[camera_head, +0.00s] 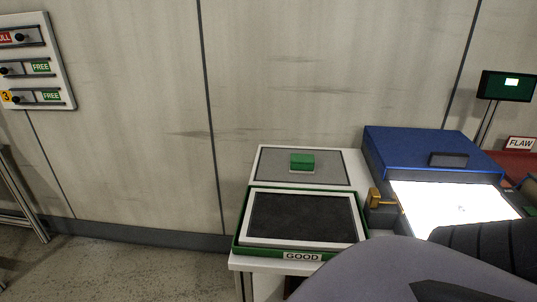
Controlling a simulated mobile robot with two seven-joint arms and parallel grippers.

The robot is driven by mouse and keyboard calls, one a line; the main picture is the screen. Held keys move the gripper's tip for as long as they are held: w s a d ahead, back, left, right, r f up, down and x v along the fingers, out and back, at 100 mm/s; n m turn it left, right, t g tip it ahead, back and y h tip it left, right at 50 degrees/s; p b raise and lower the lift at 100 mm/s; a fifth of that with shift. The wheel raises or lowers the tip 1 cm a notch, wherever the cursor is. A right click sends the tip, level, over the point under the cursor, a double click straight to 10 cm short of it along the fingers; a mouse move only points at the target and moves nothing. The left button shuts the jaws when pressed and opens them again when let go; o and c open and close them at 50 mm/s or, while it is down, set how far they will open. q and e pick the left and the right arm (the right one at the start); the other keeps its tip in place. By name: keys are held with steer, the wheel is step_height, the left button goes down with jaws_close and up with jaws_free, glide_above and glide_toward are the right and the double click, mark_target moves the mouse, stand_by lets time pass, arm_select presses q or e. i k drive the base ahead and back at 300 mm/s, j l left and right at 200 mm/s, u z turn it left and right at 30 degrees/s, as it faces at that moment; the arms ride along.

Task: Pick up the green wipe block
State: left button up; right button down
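The green wipe block (302,162) rests on a grey mat (275,168) on the back part of a white table. Nothing touches it from above, and it is in plain sight. Neither gripper shows in the head view. A grey link and dark ridged parts of my own arm fill the bottom right corner, apart from the block, and hide part of the table front.
A green-rimmed tray (240,240) with a dark inside and a GOOD label stands in front of the mat. To the right are a blue box (415,145), a bright lit panel (440,205) and a brass-coloured handle (376,197). A wall stands behind.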

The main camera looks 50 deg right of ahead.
mark_target(300, 163)
steer(key=i+j+u, duration=0.1)
steer(key=i, duration=0.4)
steer(key=i+j+u, duration=0.1)
steer(key=i+j, duration=0.15)
steer(key=i, duration=0.25)
steer(key=i+z, duration=0.45)
steer(key=i+j+z, duration=0.2)
steer(key=i+z, duration=0.35)
steer(key=z, duration=0.25)
steer(key=i+j+z, duration=0.1)
steer(key=z, duration=0.3)
steer(key=i+j+z, duration=0.1)
steer(key=z, duration=0.25)
steer(key=i+j+z, duration=0.1)
steer(key=z, duration=0.35)
steer(key=i+j+z, duration=0.1)
steer(key=z, duration=0.35)
steer(key=j+z, duration=0.15)
steer(key=z, duration=0.3)
steer(key=i+j+z, duration=0.1)
steer(key=z, duration=0.35)
steer(key=j+z, duration=0.3)
steer(key=z, duration=0.15)
